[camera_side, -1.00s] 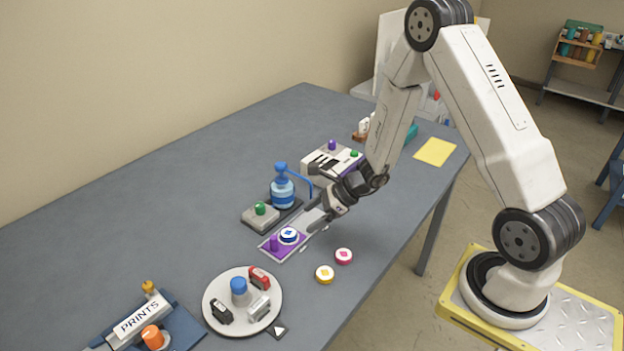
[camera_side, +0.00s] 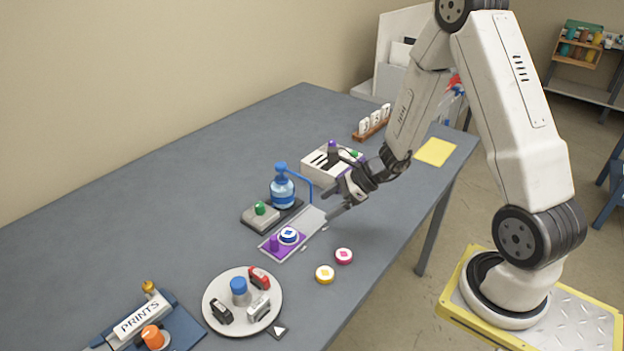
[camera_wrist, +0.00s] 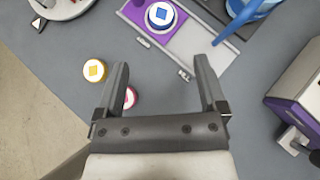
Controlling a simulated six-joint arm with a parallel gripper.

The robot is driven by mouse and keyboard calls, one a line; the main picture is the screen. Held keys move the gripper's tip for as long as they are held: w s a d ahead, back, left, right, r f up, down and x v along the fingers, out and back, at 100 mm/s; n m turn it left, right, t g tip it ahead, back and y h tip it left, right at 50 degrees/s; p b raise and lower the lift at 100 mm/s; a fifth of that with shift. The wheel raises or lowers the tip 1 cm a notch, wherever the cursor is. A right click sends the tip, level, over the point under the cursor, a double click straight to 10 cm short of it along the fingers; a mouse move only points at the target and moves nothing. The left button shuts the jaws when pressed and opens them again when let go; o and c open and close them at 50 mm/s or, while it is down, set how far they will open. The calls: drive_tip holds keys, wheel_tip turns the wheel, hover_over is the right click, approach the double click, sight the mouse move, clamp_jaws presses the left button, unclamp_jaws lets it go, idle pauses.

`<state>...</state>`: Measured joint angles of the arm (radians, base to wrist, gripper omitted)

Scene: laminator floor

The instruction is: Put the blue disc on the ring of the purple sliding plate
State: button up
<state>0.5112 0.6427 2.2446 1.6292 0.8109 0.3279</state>
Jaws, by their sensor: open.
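The blue disc (camera_side: 289,235) has a white top with a blue mark and sits on the purple sliding plate (camera_side: 270,252), beside its purple knob (camera_side: 274,243). In the wrist view the blue disc (camera_wrist: 160,16) rests on the purple part of the plate (camera_wrist: 134,14). My gripper (camera_side: 336,205) is open and empty, up and to the right of the disc in the side view. In the wrist view its two fingers (camera_wrist: 163,78) are spread wide, with the disc beyond their tips.
A yellow disc (camera_side: 325,274) and a pink disc (camera_side: 343,256) lie on the table right of the plate. A blue bottle (camera_side: 283,193) with a bent tube stands behind the plate. A slotted white box (camera_side: 325,167) is near my gripper. A round tray (camera_side: 216,307) stands in front.

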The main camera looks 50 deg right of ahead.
drive_tip(key=s+a+r+n+g+h, duration=0.2)
drive_tip(key=s+a+r+n+h, duration=0.1)
drive_tip(key=n, duration=1)
drive_tip(key=s+a+r+n+g+h, duration=0.2)
drive_tip(key=s+r+n, duration=0.3)
drive_tip(key=n, duration=0.9)
drive_tip(key=shift+s+a+h, duration=0.85)
drive_tip(key=shift+s+h, duration=0.05)
drive_tip(key=shift+s, duration=0.05)
